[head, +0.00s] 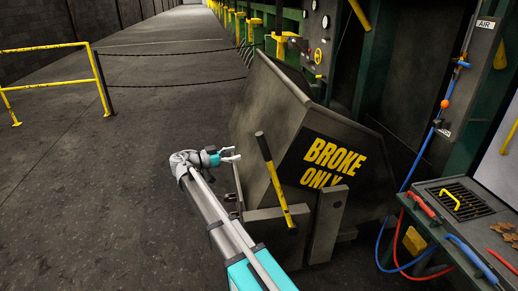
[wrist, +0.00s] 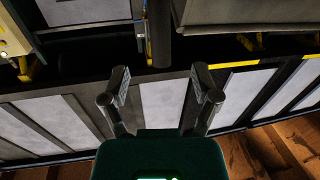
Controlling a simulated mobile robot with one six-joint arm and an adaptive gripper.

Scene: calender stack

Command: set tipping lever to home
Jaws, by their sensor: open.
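The tipping lever (head: 279,191) is a yellow bar with a dark grip at its upper end. It stands at the front of the dark "BROKE ONLY" bin (head: 265,105), its top tilted left in the head view. My gripper (head: 234,154) is open and empty, left of the lever's grip and apart from it in the picture. In the wrist view my two fingers (wrist: 161,88) are spread with nothing between them. A dark upright rod (wrist: 160,35) shows beyond them; I cannot tell whether it is the lever.
A bench with a grate (head: 460,198), a red-handled tool (head: 422,205) and hoses stands at the right. A yellow railing (head: 45,47) with chains is at the left. Open dark floor (head: 90,190) lies left of my arm.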

